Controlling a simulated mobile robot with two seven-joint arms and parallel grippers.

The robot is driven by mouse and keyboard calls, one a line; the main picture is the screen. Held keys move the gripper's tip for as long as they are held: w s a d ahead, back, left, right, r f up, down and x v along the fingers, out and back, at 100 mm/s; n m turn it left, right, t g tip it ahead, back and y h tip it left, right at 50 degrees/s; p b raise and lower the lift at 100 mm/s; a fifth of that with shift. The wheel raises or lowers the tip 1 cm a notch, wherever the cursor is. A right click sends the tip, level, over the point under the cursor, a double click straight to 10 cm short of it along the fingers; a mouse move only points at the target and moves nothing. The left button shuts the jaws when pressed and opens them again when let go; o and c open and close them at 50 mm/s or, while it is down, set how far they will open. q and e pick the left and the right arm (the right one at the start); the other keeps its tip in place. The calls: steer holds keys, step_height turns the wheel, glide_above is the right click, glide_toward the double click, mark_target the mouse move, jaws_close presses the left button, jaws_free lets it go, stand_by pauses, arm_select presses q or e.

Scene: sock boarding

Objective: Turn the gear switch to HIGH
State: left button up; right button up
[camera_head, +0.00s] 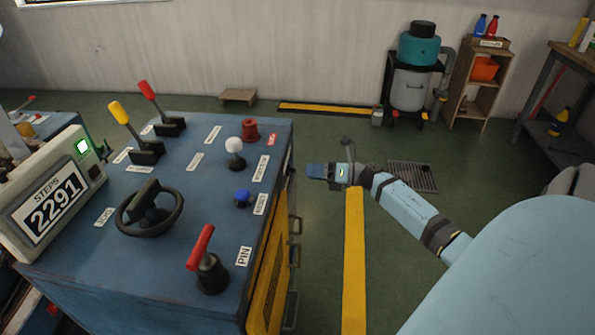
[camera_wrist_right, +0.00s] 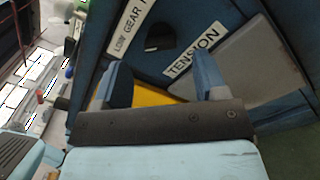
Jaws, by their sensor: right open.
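In the right wrist view, a white label (camera_wrist_right: 131,27) reads "LOW GEAR" and then a partly cut-off letter, on a dark blue face. A dark, rounded piece (camera_wrist_right: 160,37) sits just beside this label; I cannot tell whether it is the gear switch, nor its setting. My right gripper (camera_wrist_right: 162,78) is open, its two blue fingers apart with nothing between them, pointing toward that face. In the head view the right gripper (camera_head: 314,171) is just right of the blue machine's (camera_head: 200,180) far right side. My left gripper is not in view.
The machine top carries a yellow lever (camera_head: 119,113), a red lever (camera_head: 148,91), a white knob (camera_head: 234,145), a handwheel (camera_head: 148,210) and a red "PIN" lever (camera_head: 202,248). A counter (camera_head: 55,195) reads 2291. Handles (camera_head: 295,225) stick out on the right side.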

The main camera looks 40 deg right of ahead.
mark_target(291, 170)
steer(key=shift+x, duration=2.3)
steer(key=c, duration=0.9)
